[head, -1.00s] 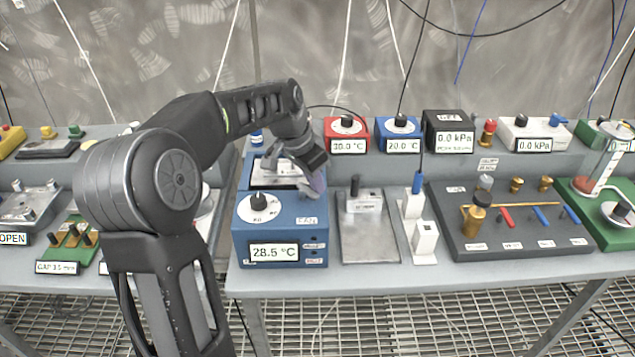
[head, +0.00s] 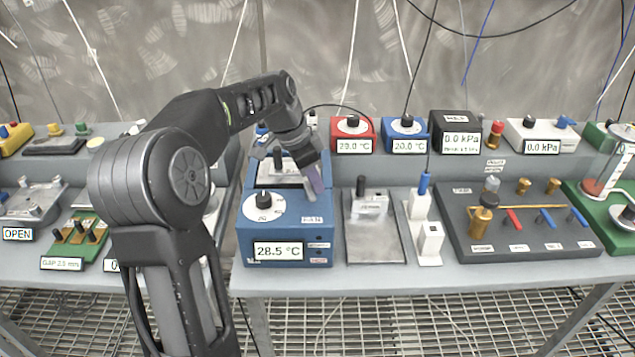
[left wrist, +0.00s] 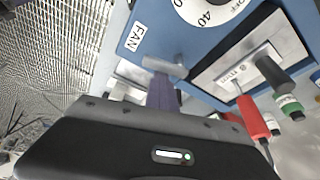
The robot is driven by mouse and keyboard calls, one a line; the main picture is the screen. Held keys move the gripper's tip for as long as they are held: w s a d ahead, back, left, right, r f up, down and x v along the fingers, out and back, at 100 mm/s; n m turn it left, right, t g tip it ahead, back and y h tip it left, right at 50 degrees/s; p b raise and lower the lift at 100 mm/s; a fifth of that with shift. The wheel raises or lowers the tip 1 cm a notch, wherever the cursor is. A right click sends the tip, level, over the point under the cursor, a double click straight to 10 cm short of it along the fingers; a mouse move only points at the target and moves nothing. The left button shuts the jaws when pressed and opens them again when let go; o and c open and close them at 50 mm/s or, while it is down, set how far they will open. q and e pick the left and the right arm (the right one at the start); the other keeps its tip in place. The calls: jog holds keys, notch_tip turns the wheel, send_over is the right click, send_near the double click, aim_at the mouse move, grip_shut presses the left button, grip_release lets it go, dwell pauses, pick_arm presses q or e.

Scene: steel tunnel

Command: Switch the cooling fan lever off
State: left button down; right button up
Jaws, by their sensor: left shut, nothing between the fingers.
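The blue cooling unit (head: 285,228) stands on the bench with a dial on its sloped face and a 28.5 °C display. Its FAN label is at the right of that face; the label also shows in the left wrist view (left wrist: 137,37). In that view the grey fan lever (left wrist: 165,66) is a short bar close to the label. My left gripper (head: 315,182) is shut and empty over the right side of the unit. Its purple fingertips (left wrist: 163,92) are at the lever; whether they touch it I cannot tell. My right gripper is not in view.
A metal plate with a block (head: 374,230) and a white switch stand (head: 425,235) are right of the unit. A dark valve panel (head: 515,235) is farther right. Red (head: 352,135) and blue (head: 402,135) display boxes stand on the rear shelf.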

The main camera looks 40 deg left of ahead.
pick_arm(q)
jog(key=shift+w+a, duration=0.15)
jog(key=shift+a, duration=0.15)
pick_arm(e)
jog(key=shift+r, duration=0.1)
pick_arm(q)
jog(key=shift+d, duration=0.1)
jog(key=shift+w+d, duration=0.15)
jog(key=shift+w, duration=0.1)
jog(key=w+d, duration=0.2)
jog(key=shift+w+d+r, duration=0.1)
jog(key=shift+w+r, duration=0.2)
jog(key=shift+r, duration=0.05)
jog(key=v, duration=0.9)
jog(key=shift+a, duration=0.3)
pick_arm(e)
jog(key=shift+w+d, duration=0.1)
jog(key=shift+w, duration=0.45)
pick_arm(q)
jog(key=shift+s, duration=0.1)
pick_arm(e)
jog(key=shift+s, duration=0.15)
